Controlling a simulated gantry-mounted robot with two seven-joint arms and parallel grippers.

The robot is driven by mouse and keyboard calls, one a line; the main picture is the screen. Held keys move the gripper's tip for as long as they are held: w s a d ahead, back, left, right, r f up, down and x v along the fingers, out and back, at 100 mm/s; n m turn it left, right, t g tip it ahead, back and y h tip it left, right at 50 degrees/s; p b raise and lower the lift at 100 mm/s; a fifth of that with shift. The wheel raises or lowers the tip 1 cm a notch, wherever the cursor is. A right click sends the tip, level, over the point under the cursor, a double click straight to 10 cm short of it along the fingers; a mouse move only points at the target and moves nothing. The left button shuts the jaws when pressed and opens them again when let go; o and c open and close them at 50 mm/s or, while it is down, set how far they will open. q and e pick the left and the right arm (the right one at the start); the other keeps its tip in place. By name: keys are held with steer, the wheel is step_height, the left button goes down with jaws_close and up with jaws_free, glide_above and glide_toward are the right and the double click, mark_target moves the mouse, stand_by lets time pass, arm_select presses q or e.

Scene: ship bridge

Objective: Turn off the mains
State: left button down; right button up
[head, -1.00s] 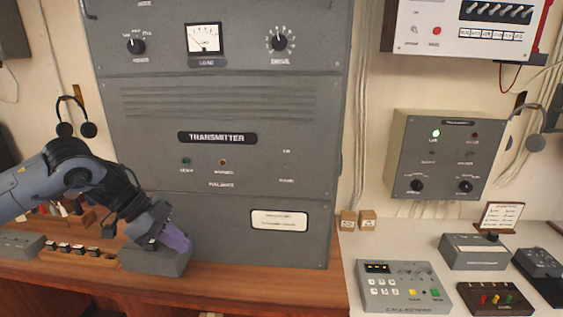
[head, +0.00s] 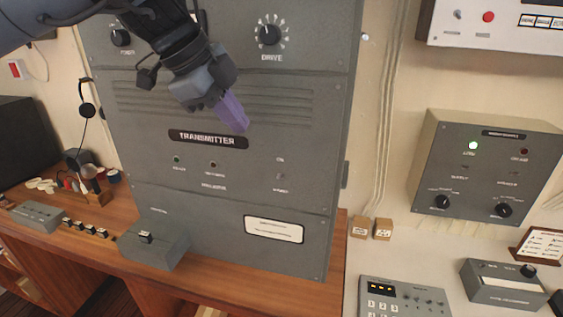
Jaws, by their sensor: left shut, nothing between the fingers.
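The grey transmitter cabinet (head: 320,130) stands on the wooden desk, with its TRANSMITTER nameplate (head: 208,139) on the front. Below the plate at the right is a small toggle switch (head: 281,176), with lettering above and below it too small to read surely. My left gripper (head: 235,115) reaches in from the upper left, purple fingers shut and empty, in front of the louvres, above and left of the toggle. My right gripper is out of view.
A grey box with a black switch (head: 146,238) stands on the desk at the cabinet's lower left. A lit wall panel (head: 485,165) hangs at the right above a white counter with a keypad unit (head: 400,297).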

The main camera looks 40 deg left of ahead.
arm_select(q)
steer(key=shift+s, duration=0.1)
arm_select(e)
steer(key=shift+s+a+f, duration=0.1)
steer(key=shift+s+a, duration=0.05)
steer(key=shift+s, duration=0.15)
arm_select(q)
steer(key=shift+f, duration=0.1)
steer(key=p, duration=0.4)
glide_toward(277, 176)
steer(key=x, duration=0.6)
steer(key=shift+d+f, duration=0.1)
steer(key=shift+f, duration=0.25)
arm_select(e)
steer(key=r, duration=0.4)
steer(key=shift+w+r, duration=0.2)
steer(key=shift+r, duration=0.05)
